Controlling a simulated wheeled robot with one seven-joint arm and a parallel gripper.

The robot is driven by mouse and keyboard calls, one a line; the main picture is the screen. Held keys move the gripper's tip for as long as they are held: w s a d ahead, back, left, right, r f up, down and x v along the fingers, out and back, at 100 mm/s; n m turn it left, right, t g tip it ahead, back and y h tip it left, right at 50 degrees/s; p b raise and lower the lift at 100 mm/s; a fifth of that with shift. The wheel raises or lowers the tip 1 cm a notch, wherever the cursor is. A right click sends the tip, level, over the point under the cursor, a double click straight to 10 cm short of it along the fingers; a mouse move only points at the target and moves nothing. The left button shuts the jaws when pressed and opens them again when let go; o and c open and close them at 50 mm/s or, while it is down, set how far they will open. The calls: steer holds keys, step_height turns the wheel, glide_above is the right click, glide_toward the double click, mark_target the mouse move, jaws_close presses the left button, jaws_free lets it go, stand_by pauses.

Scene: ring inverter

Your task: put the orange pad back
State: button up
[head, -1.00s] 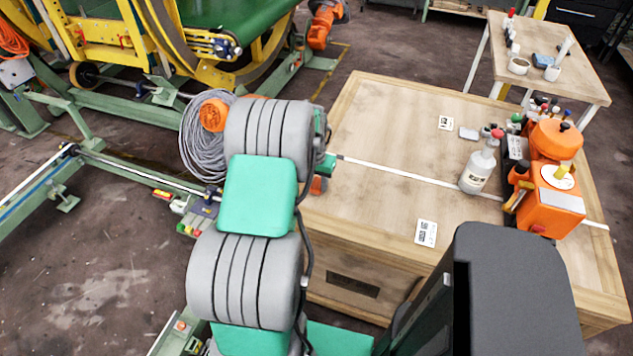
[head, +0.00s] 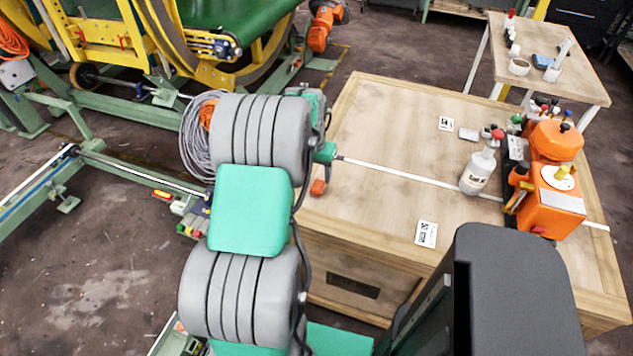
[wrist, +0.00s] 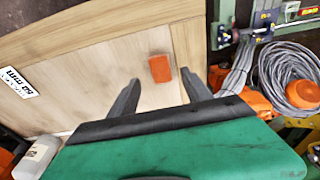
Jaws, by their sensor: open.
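The orange pad (head: 319,187) lies on the left edge area of the wooden workbench, just right of my arm in the head view. In the wrist view the pad (wrist: 160,68) is a small orange block on the pale wood. My gripper (wrist: 160,78) is open and empty, with its two dark fingers apart. The pad shows between and just beyond the fingertips, and I cannot tell the height above it. In the head view my arm hides most of the gripper; a green part of it shows beside the bench edge.
The workbench (head: 385,140) has a white strip, label cards (head: 426,234), a white bottle (head: 479,168) and an orange machine (head: 553,180) at the right. A coil of grey cable (head: 196,140) is behind my arm. The bench middle is clear.

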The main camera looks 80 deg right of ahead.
step_height(320, 180, up, 6)
steer(key=a+r, duration=0.1)
steer(key=w+a+r+n, duration=0.1)
steer(key=w+a+n, duration=0.1)
steer(key=w+a, duration=0.35)
steer(key=w+a+r+n, duration=0.2)
steer(key=w+a, duration=0.1)
steer(key=w, duration=0.5)
steer(key=w+a+r+n+t, duration=0.1)
steer(key=w+a+n, duration=0.2)
steer(key=w+a, duration=0.35)
steer(key=w+a+r+n+t, duration=0.1)
steer(key=w+a+r+n, duration=0.2)
steer(key=a, duration=0.7)
steer(key=s+a+f+n+t+y, duration=0.1)
steer(key=a+n, duration=0.8)
steer(key=a, duration=1.6)
steer(key=shift+s+a+f+y, duration=0.15)
steer(key=shift+a+f+y, duration=0.25)
steer(key=shift+f, duration=0.1)
